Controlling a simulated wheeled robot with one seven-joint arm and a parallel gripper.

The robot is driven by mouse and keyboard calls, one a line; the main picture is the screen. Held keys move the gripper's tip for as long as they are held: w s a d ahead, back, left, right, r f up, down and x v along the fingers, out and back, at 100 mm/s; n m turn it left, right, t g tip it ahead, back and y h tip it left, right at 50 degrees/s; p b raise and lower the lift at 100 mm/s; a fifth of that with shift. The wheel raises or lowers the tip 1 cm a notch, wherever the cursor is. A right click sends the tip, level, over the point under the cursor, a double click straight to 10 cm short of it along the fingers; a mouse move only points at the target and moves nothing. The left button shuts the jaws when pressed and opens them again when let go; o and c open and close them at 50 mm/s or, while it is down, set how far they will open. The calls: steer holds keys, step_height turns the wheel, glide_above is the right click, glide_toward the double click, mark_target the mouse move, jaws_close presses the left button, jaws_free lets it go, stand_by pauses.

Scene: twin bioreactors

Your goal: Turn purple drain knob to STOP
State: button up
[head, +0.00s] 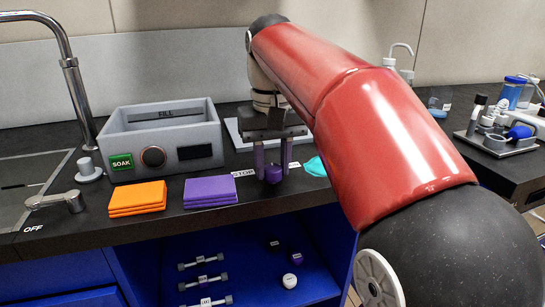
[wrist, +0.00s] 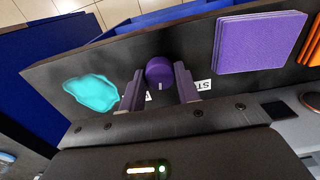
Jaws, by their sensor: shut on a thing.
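The purple drain knob (head: 273,174) is at the front edge of the dark counter, and it also shows in the wrist view (wrist: 159,71). A short pale mark on it points toward my palm in the wrist view. My gripper (head: 272,163) reaches down with its two purple fingers on either side of the knob, shut on it; the fingers (wrist: 159,80) also show in the wrist view. The STOP label (head: 244,173) lies left of the knob in the head view, partly covered in the wrist view (wrist: 203,85). Another label right of the knob is mostly hidden.
Purple cloths (head: 210,191) and orange cloths (head: 137,197) lie left of the knob. A teal puddle-like patch (head: 316,167) lies close on its right. A grey basin (head: 160,138) with a SOAK panel stands behind. An open blue shelf (head: 235,262) with dumbbells is below.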

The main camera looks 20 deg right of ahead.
mark_target(272, 167)
steer(key=n, duration=0.5)
steer(key=shift+n, duration=0.3)
steer(key=n, duration=0.5)
steer(key=shift+n, duration=0.3)
steer(key=o, duration=1)
steer(key=shift+r, duration=0.1)
step_height(272, 167, up, 8)
steer(key=shift+f, duration=0.2)
